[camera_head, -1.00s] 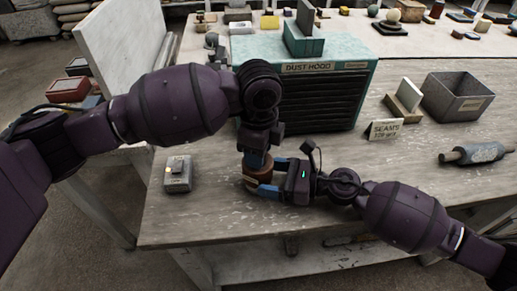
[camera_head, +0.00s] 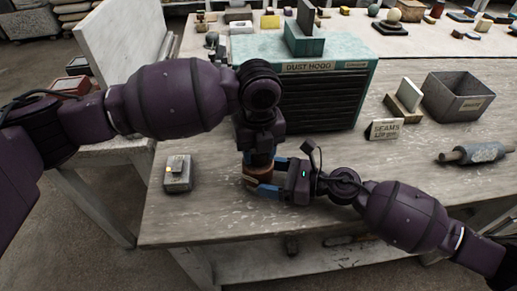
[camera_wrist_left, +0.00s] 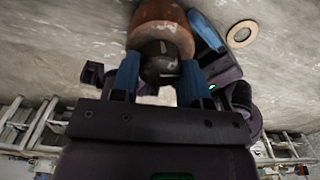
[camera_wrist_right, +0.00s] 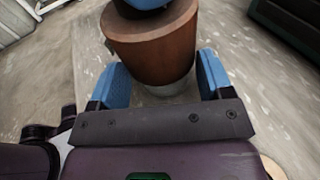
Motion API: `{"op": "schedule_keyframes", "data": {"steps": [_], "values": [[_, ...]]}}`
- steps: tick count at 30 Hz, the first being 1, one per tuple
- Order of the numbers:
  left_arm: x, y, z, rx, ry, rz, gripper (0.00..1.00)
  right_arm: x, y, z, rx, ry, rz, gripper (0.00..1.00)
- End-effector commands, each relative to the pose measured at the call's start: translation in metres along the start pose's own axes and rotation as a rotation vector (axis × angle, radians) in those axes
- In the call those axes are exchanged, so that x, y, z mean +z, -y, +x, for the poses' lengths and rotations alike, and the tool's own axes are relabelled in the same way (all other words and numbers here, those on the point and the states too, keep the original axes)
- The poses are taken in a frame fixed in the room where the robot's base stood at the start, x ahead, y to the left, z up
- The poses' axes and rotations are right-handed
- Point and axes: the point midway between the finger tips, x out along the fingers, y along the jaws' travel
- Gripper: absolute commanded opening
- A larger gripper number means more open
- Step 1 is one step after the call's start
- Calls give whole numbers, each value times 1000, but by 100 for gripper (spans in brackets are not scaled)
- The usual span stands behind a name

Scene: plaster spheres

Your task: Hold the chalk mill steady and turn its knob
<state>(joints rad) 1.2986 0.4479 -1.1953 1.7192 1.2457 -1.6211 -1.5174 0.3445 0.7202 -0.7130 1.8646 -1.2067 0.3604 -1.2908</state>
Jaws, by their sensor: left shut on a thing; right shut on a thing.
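The chalk mill (camera_head: 259,171) stands on the near part of the table, mostly hidden by my grippers in the head view. Its reddish-brown body (camera_wrist_right: 152,47) sits between the blue fingers of my right gripper (camera_wrist_right: 162,82), which is shut on it from the right side. Its dark knob (camera_wrist_left: 160,66) is on top, between the blue fingers of my left gripper (camera_wrist_left: 158,80), which is shut on it from above. In the head view my left gripper (camera_head: 260,155) is directly over my right gripper (camera_head: 264,177).
A green dust hood (camera_head: 325,95) stands close behind the grippers. A small grey box (camera_head: 178,174) with a yellow top piece lies to the left. A sign (camera_head: 384,129), a metal bin (camera_head: 458,97) and a roller (camera_head: 476,152) are on the right. A flat ring (camera_wrist_left: 243,34) lies near the mill.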

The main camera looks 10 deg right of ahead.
Motion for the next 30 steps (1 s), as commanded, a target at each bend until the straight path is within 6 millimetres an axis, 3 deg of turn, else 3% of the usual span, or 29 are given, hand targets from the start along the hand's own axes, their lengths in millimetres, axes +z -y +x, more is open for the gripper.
{"op": "schedule_keyframes", "data": {"steps": [30], "values": [[-1,1,-1,-7,3,970,18,0,-1,1,2,1,3,49]]}}
